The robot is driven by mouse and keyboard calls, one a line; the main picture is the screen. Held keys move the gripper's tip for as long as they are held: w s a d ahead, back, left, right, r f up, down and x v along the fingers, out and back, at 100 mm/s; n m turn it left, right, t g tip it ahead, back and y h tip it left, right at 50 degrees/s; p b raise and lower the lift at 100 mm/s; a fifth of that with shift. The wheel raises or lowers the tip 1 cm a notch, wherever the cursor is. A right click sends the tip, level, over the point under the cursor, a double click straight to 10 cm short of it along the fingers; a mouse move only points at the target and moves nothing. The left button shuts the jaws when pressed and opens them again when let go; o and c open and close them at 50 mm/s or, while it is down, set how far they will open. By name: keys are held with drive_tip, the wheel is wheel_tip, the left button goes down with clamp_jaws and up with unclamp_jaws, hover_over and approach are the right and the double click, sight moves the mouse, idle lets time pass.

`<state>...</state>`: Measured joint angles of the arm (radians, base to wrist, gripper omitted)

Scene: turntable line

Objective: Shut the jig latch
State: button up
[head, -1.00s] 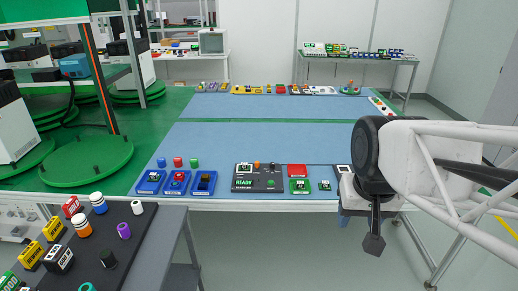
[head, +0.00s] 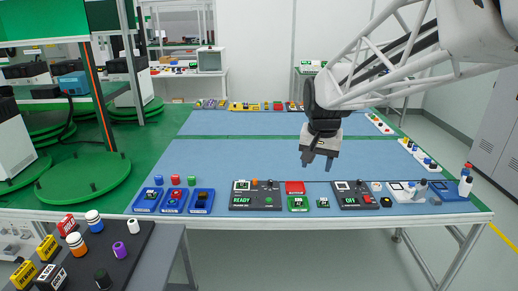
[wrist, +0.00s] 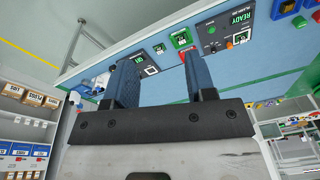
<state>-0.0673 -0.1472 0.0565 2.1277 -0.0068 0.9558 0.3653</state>
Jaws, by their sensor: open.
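A small green base (head: 298,203) with a dark-and-white part on it sits near the table's front edge. A red plate (head: 295,187) stands directly behind it and looks like a raised lid; I take the two to be the jig and its latch, but cannot tell for sure. In the wrist view the green base (wrist: 182,39) shows beyond the fingers, and the right finger partly covers the red plate. My gripper (head: 317,163) is open and empty, pointing down above the table, behind and slightly right of the red plate, apart from it.
A dark READY panel (head: 256,195) lies left of the green base. A small green board (head: 323,202) and a dark ON panel (head: 355,196) lie to its right. Blue trays (head: 173,200) stand further left. The blue table (head: 240,155) behind this row is clear.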

drive_tip(key=w+a+f+m, duration=0.1)
drive_tip(key=w+a+f, duration=0.1)
drive_tip(key=w, duration=0.5)
drive_tip(key=w+a+f, duration=0.1)
drive_tip(key=w+a, duration=0.1)
drive_tip(key=w, duration=0.5)
drive_tip(key=m+g, duration=0.2)
drive_tip(key=m, duration=0.3)
hover_over(255, 181)
drive_tip(key=w, duration=0.1)
wheel_tip(255, 181, down, 25)
drive_tip(key=shift+f, duration=0.1)
drive_tip(key=shift+f, duration=3.85)
drive_tip(key=shift+c, duration=0.5)
drive_tip(key=c, duration=0.8)
drive_tip(key=shift+c, duration=0.2)
